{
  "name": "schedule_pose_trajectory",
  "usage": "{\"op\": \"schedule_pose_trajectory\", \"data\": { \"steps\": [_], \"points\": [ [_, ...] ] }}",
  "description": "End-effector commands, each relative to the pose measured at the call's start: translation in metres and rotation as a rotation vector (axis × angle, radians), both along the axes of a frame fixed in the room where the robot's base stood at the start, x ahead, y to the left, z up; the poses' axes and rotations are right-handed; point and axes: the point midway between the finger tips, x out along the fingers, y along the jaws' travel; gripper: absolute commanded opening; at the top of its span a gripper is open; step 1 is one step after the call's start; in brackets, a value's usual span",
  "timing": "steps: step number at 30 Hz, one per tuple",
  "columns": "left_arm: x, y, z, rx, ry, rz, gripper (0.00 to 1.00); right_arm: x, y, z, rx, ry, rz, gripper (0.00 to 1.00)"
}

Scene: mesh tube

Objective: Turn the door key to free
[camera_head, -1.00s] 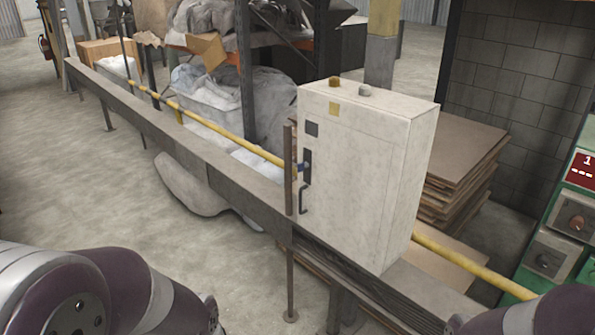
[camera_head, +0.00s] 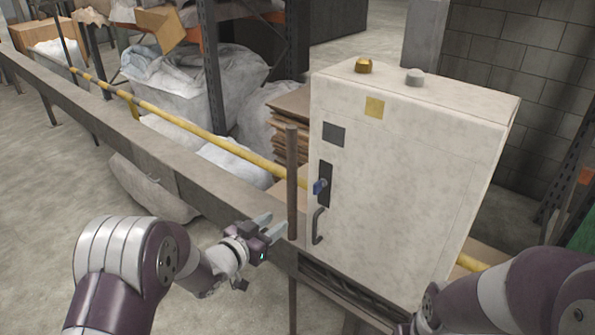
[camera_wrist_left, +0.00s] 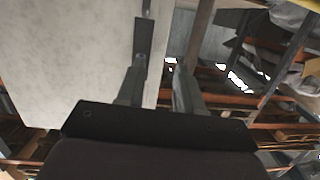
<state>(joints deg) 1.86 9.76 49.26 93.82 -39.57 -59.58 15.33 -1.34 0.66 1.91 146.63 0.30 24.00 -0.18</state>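The door key (camera_head: 319,187) is small and blue. It sits in a dark lock plate (camera_head: 326,170) on the front of the pale cabinet (camera_head: 410,190), above a dark door handle (camera_head: 318,226). My left gripper (camera_head: 273,223) is open and empty, left of and below the key, apart from it. In the left wrist view the spread fingers (camera_wrist_left: 160,75) show with a clear gap, and the cabinet (camera_wrist_left: 75,50) fills the left side. I cannot clearly pick out the key there. My right arm comes in at lower right; its fingers are not seen.
A brown upright post (camera_head: 292,180) stands between my left gripper and the cabinet front. A long grey beam (camera_head: 100,118) and a yellow rail (camera_head: 160,112) run behind to the left. Bagged goods (camera_head: 190,85) lie beyond. Floor at left is open.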

Motion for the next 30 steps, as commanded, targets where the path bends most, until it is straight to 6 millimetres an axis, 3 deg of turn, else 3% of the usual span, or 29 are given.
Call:
{"op": "schedule_pose_trajectory", "data": {
  "steps": [3,6,10,21,30],
  "points": [
    [-0.002,-0.011,0.025,-0.07,-0.085,-0.058,0.36,0.0,0.0,0.0,0.0,0.0,0.0,0.43],
    [-0.001,-0.016,0.034,-0.103,-0.11,-0.072,0.36,-0.001,0.0,0.001,0.0,0.0,0.0,0.43],
    [0.016,-0.029,0.034,-0.111,-0.107,-0.073,0.36,0.0,0.0,0.004,0.0,0.0,0.0,0.43],
    [0.086,-0.079,0.033,-0.11,-0.106,-0.069,0.36,0.0,0.0,0.014,0.0,0.0,0.0,0.43],
    [0.1,-0.088,0.033,-0.109,-0.106,-0.067,0.36,0.0,0.0,0.015,0.0,0.0,0.0,0.43]
  ]
}}
